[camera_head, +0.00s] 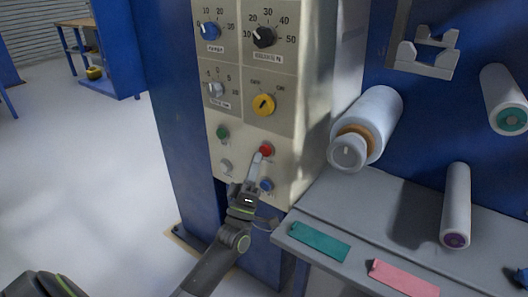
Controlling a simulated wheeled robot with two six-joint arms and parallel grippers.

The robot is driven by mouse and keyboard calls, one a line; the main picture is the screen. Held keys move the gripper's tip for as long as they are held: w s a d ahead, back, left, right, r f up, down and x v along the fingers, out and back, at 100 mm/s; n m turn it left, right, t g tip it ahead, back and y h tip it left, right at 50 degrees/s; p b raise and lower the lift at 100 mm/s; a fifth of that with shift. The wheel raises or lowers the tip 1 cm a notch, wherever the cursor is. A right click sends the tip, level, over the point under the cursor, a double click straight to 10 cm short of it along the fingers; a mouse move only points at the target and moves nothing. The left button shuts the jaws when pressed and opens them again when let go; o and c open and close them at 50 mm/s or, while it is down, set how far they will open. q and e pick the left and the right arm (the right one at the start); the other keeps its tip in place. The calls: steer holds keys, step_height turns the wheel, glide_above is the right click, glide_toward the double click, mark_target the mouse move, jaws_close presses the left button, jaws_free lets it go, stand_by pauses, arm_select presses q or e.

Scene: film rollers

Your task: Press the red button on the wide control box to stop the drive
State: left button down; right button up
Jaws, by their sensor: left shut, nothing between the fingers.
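The wide control box (238,112) is cream-coloured and fixed on a blue machine column. Its red button (266,149) is on the lower right of the panel, below the yellow rotary switch (263,104). My left gripper (258,158) is shut and empty, with its fingertips at the lower left edge of the red button. Whether they touch it, I cannot tell. The red button shows only in part beside the fingertips. My right gripper is not in view.
A green button (222,133), a white button (226,166) and a blue button (266,185) are close by. To the right, a grey shelf (400,215) holds a teal piece (319,241) and a pink piece (403,280). A film roller (372,120) juts out above it.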

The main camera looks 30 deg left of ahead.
arm_select(q)
steer(key=shift+w, duration=0.4)
steer(key=shift+w+d, duration=0.1)
steer(key=shift+w, duration=0.35)
stand_by(0.8)
steer(key=shift+s, duration=0.85)
steer(key=s, duration=0.1)
steer(key=s+p, duration=0.1)
steer(key=s, duration=0.3)
steer(key=shift+a+p, duration=0.25)
steer(key=shift+p, duration=0.05)
